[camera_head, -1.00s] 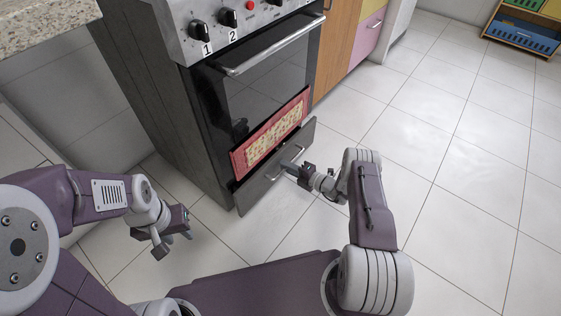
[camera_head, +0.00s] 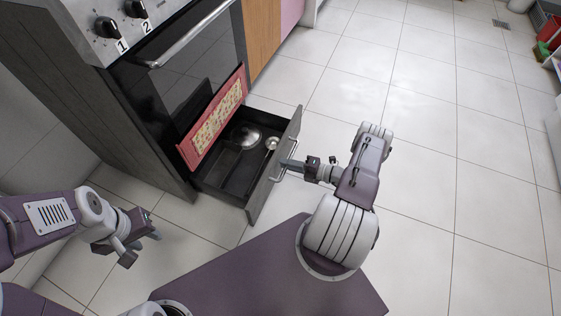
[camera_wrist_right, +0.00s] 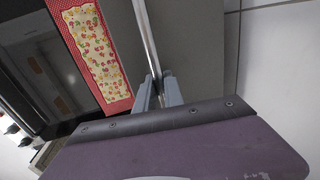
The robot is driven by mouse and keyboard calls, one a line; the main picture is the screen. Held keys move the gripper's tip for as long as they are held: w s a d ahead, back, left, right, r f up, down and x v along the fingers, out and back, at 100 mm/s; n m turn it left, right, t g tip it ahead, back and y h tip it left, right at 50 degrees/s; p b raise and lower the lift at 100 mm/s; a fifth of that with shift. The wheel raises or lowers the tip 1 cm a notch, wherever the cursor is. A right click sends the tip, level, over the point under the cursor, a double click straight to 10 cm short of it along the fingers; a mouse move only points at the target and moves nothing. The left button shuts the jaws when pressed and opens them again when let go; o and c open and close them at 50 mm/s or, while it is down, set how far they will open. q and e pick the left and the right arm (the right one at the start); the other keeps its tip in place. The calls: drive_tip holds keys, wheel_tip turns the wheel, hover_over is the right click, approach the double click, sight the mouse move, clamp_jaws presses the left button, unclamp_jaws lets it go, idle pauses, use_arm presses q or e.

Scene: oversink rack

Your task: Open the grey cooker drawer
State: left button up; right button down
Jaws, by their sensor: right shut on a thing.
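The grey cooker drawer (camera_head: 274,176) is pulled out below the oven of the cooker (camera_head: 168,107). Its dark inside shows, with a metal lid-like thing (camera_head: 244,137) and a ladle-like thing (camera_head: 271,143) in it. My right gripper (camera_head: 284,163) is shut on the bar handle (camera_head: 291,147) at the drawer's front. In the right wrist view the metal bar (camera_wrist_right: 149,40) runs down between the gripper's fingers (camera_wrist_right: 159,93). My left gripper (camera_head: 140,243) hangs empty over the floor, left of the drawer, its fingers apart.
A red towel with a patterned panel (camera_head: 214,122) hangs in front of the oven door, above the drawer. The oven's bar handle (camera_head: 190,40) is higher up. The tiled floor (camera_head: 420,190) is clear to the right.

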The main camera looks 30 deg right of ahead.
drive_tip(key=shift+s+d, duration=0.25)
drive_tip(key=shift+s, duration=0.05)
drive_tip(key=c, duration=1.5)
unclamp_jaws()
drive_tip(key=shift+o, duration=0.2)
drive_tip(key=p+v, duration=0.3)
drive_tip(key=v, duration=0.6)
